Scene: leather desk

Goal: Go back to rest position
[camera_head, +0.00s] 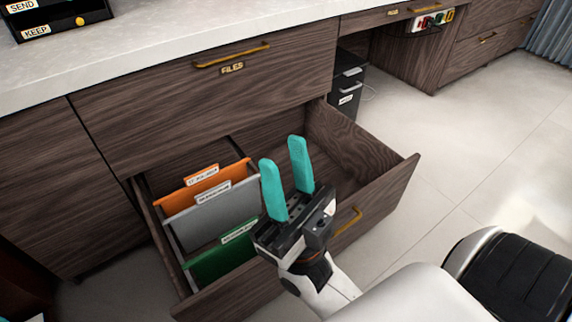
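My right gripper (286,180) has two teal fingers that point up and stand apart, with nothing between them. It is in front of and over the open lower drawer (352,150), near the drawer's front panel. In the drawer's left part hang an orange folder (205,186), a grey folder (213,217) and a green folder (222,262), each with a white label tab. The gripper hides part of the drawer's front and inside. My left gripper is not clearly in view.
The drawer sticks out from a dark wood cabinet under a pale countertop (160,45). A closed drawer labelled FILES (215,95) is above it. A black tray (60,22) marked SEND and KEEP stands at top left. A dark bin (346,85) stands behind. Floor at right is clear.

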